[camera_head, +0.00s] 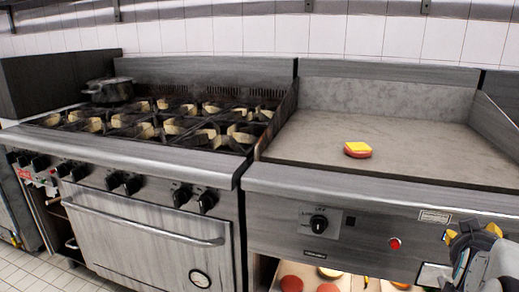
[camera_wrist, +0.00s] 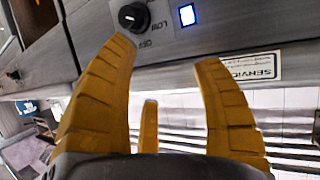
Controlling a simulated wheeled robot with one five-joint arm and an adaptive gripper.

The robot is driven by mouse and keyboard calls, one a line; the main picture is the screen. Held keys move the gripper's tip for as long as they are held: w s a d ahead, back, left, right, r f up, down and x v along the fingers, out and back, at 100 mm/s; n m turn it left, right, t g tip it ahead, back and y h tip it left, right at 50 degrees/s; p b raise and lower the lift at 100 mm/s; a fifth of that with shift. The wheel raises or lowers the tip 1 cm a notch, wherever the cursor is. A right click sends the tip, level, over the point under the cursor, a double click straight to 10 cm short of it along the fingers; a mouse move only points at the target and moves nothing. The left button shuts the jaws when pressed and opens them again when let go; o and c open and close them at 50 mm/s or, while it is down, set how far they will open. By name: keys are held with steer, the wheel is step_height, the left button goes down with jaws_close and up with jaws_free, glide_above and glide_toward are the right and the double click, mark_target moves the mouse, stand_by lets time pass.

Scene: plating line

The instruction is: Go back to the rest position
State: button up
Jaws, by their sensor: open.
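My gripper (camera_head: 472,232) is at the lower right of the head view, in front of the griddle's front panel. In the wrist view its yellow fingers (camera_wrist: 164,50) are spread apart, with nothing between them. A patty with a yellow cheese slice on top (camera_head: 357,149) lies on the griddle plate (camera_head: 420,140), well away from my gripper. The wrist view shows a panel with a black knob (camera_wrist: 133,17), a lit blue square (camera_wrist: 187,15) and a service label (camera_wrist: 253,66).
A stove (camera_head: 145,150) with several burners stands left of the griddle, with a dark pot (camera_head: 108,89) at its back left. An open shelf below the griddle holds red round pieces (camera_head: 291,283). Tiled floor (camera_head: 40,275) shows at lower left.

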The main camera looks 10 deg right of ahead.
steer(key=w+a+r+n+y+p, duration=0.1)
steer(key=a+r+n+y+p, duration=0.15)
steer(key=a+r+p, duration=0.55)
steer(key=w+a+r+n+y+p, duration=0.15)
steer(key=a+y+p, duration=0.35)
steer(key=a, duration=0.6)
steer(key=s+a+r+n+g+y+p, duration=0.1)
steer(key=s+a+r+n+g+p, duration=0.1)
steer(key=s+a+p, duration=0.4)
steer(key=s+a+r+n+g+y+p, duration=0.2)
steer(key=s+a+r+n+p, duration=0.2)
steer(key=s+a+r+p, duration=0.2)
steer(key=a+p, duration=0.2)
steer(key=a, duration=0.2)
steer(key=shift+r+g+p, duration=0.15)
steer(key=shift+g+p, duration=0.2)
steer(key=shift+g, duration=0.05)
